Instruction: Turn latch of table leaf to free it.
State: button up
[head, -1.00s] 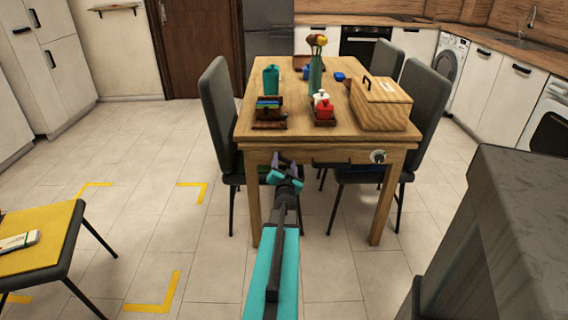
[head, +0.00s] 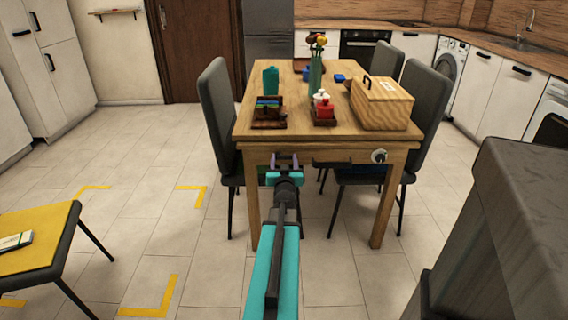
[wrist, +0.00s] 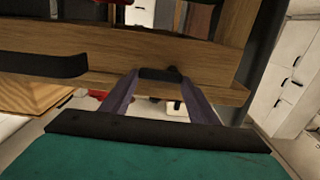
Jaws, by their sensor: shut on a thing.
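The wooden table (head: 205,100) (head: 345,140) stands ahead of me, its front apron facing me. My gripper (head: 284,160) is at the left part of this apron, its two purple fingers level. In the wrist view my gripper (wrist: 155,78) has a finger on each side of a small dark latch (wrist: 160,74) and is shut on it. The latch lies crosswise between the fingertips, against the wooden apron. In the head view the latch is too small and covered to make out.
Grey chairs (head: 215,105) stand at the table's sides. A dark counter (head: 515,210) is close on the right, a yellow-topped stool (head: 40,232) on the left.

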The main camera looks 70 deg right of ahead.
jog(key=shift+w+r, duration=0.1)
dwell(0.3)
jog(key=o, duration=1)
jog(key=shift+o, duration=0.2)
jog(key=shift+a, duration=0.1)
jog(key=p+v, duration=0.2)
jog(key=v, duration=0.3)
jog(key=shift+s+a+r, duration=0.1)
jog(key=shift+s+a, duration=0.1)
jog(key=shift+a, duration=0.15)
jog(key=p+v, duration=0.2)
jog(key=p, duration=0.5)
jog(key=shift+s+a, duration=0.1)
jog(key=shift+a, duration=0.15)
jog(key=p+v, duration=0.5)
jog(key=p, duration=0.3)
jog(key=shift+a+p, duration=0.15)
jog(key=shift+p, duration=0.25)
